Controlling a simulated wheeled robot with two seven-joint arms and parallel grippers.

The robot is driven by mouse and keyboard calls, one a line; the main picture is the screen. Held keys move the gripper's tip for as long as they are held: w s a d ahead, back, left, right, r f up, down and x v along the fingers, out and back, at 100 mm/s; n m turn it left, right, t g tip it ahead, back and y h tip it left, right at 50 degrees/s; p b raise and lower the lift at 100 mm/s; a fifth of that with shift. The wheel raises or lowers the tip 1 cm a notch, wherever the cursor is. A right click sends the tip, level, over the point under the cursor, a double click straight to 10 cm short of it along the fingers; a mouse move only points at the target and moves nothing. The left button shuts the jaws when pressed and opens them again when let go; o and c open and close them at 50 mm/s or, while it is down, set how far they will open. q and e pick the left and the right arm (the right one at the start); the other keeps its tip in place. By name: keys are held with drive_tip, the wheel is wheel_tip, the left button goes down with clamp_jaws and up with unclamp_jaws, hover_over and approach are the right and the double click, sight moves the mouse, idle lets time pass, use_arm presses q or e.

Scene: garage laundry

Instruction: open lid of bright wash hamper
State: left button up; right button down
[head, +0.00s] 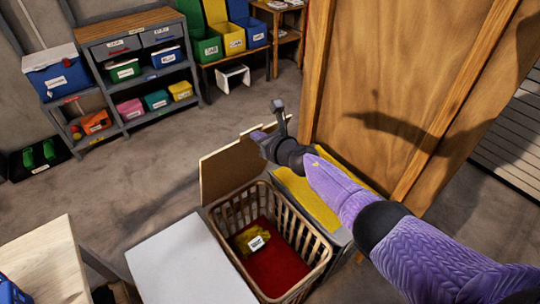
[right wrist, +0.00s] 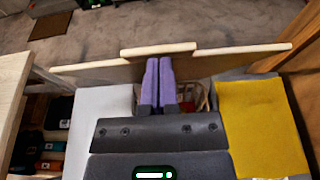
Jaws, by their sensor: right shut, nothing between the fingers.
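The hamper (head: 226,220) is a tan slatted basket in the middle of the head view, open at the top. A red cloth and a yellow piece with a white label lie inside. A tan lid (head: 222,172) stands raised at its far side, and its top edge (right wrist: 158,49) shows in the right wrist view. My right gripper (head: 258,136) is shut and empty, just above the lid's right end. Its purple fingers (right wrist: 158,84) point at the raised board in the wrist view; I cannot tell whether they touch it. My left gripper is out of view.
A white panel (head: 187,266) lies left of the hamper and a yellow panel (head: 318,200) right of it. A tall wooden panel (head: 385,90) stands close on the right. A shelf with bins (head: 150,75) is at the back left. The floor between is clear.

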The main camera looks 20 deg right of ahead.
drive_tip(key=w+b, duration=0.1)
drive_tip(key=w+a+r+b, duration=0.1)
drive_tip(key=w+b, duration=0.1)
drive_tip(key=w+a+b, duration=0.1)
drive_tip(key=w, duration=0.1)
drive_tip(key=shift+w+r+b, duration=0.25)
drive_tip(key=shift+r+b, duration=0.05)
drive_tip(key=shift+b, duration=0.05)
drive_tip(key=shift+w+a+r+b, duration=0.15)
drive_tip(key=shift+w+r+b, duration=0.3)
drive_tip(key=shift+r, duration=0.2)
drive_tip(key=shift+f, duration=0.1)
